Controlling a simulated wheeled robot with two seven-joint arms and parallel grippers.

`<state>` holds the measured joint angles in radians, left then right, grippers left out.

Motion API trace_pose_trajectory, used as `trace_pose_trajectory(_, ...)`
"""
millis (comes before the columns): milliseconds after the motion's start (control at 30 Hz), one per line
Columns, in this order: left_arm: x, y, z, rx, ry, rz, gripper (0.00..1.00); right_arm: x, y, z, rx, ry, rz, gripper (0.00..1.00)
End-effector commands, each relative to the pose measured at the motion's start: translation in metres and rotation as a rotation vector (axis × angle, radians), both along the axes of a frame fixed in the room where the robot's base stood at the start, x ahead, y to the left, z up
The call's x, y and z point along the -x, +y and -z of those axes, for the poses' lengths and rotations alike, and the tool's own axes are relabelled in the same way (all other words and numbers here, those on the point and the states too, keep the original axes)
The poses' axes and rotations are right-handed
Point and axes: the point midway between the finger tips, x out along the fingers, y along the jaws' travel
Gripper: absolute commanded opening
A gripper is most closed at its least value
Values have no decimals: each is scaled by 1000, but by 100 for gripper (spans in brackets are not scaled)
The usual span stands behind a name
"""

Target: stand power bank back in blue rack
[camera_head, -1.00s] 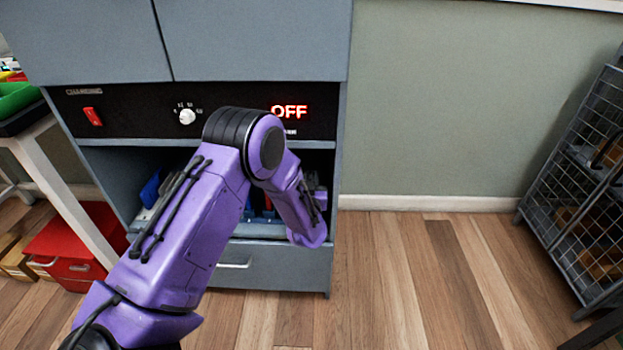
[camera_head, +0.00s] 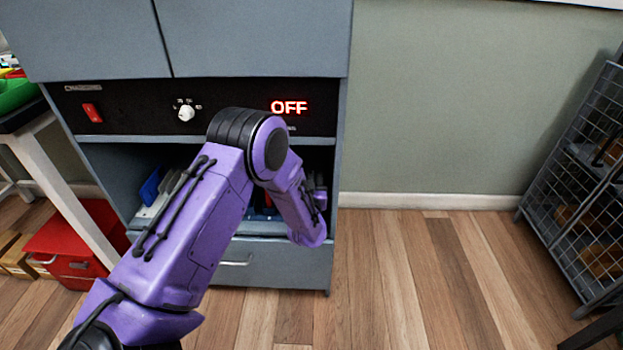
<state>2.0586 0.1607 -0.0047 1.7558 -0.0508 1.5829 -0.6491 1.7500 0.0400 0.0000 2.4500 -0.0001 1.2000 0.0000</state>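My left arm reaches from the lower left into the open bay of a grey charging cabinet. Its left gripper (camera_head: 318,192) is at the bay's right side, mostly hidden by my own forearm, so its fingers cannot be made out. A blue piece (camera_head: 151,187) stands at the bay's left with pale slabs beside it; it may be part of the blue rack. More blue shows low behind the arm (camera_head: 249,207). I cannot make out the power bank. My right gripper is not in view.
The cabinet's black panel (camera_head: 230,112) reads OFF and has a red switch (camera_head: 93,112) and a white knob (camera_head: 186,113). A red box (camera_head: 75,245) is on the floor at left. A wire-mesh rack (camera_head: 585,180) stands at right. The floor between is clear.

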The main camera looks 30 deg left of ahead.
Motion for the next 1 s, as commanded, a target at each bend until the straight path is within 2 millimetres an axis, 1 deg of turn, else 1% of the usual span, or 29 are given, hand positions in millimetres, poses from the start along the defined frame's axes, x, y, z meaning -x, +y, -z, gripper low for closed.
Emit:
trace_pose_trajectory(267, 1, 0, 1, 0, 2, 0, 54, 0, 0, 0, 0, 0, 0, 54)
trace_pose_trajectory(367, 6, -5, 0, 0, 4, 3, 54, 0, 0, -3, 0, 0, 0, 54)
trace_pose_trajectory(467, 23, -15, -2, -2, 6, 4, 54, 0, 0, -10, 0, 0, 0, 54)
trace_pose_trajectory(600, 52, -34, -2, -2, 5, 6, 54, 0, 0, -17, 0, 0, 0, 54)
trace_pose_trajectory(700, 70, -45, -2, -2, 5, 3, 54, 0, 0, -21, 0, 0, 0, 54)
trace_pose_trajectory(833, 84, -53, -1, -1, 2, 3, 54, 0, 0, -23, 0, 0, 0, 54)
trace_pose_trajectory(1000, 89, -55, 0, 0, 0, 0, 54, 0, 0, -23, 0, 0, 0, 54)
